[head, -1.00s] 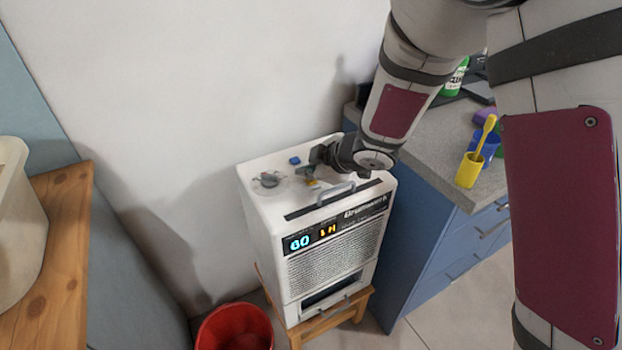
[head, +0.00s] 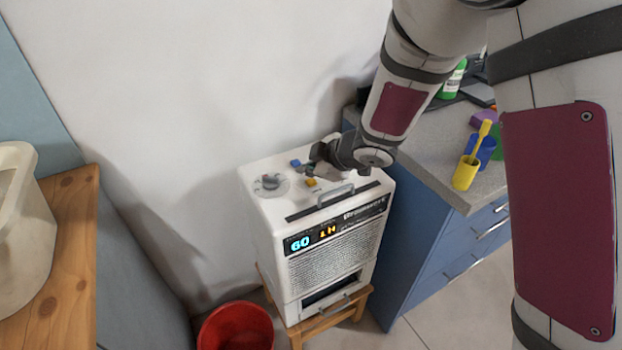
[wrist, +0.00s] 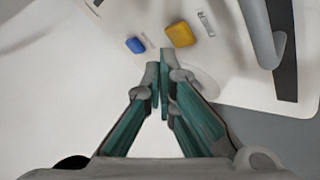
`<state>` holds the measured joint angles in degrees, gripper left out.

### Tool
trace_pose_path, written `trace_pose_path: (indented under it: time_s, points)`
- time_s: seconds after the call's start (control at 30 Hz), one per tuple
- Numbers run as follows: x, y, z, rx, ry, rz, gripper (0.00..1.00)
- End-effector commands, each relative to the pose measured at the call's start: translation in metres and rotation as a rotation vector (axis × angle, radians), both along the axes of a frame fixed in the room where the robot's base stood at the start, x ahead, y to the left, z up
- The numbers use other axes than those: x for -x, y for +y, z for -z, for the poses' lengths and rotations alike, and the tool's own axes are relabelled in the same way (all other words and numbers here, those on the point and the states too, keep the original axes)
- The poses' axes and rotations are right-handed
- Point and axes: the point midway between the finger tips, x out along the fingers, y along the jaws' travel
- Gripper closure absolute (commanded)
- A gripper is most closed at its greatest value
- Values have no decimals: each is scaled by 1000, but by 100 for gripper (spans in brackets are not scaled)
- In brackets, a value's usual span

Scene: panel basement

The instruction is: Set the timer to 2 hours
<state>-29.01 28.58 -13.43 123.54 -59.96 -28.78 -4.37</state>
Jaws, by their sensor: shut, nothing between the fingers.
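A white appliance (head: 330,255) stands upright with a front display; its blue digits (head: 300,243) read 60 and its amber digits (head: 327,232) appear to read 1H. On its top are a grey dial (head: 270,181) at the left, a small blue button (head: 295,163) and a yellow-orange button (head: 311,182). My gripper (head: 322,156) is shut and empty over the back right part of the top. In the wrist view its fingertips (wrist: 160,60) are just below the blue button (wrist: 135,45) and yellow button (wrist: 178,34). A pale round plate (wrist: 205,82) is partly hidden by the right finger.
A grey carry handle (head: 336,195) rises from the appliance's front top edge. A blue cabinet (head: 440,235) with a grey counter holds a yellow cup (head: 465,173) at the right. A red bucket (head: 236,328) stands on the floor. A wooden surface (head: 60,260) is at the left.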

Motion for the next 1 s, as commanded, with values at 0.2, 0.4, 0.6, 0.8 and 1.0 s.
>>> trace_pose_path:
  time_s: [0.2,0.4,0.6,0.8,1.0]
  points:
    - [0,0,0,0,0,0,100]
    - [0,0,-10,0,-1,1,100]
    - [1,0,-26,0,-1,1,100]
    - [1,0,-40,0,0,0,100]
    - [0,0,-51,-1,-2,-1,100]
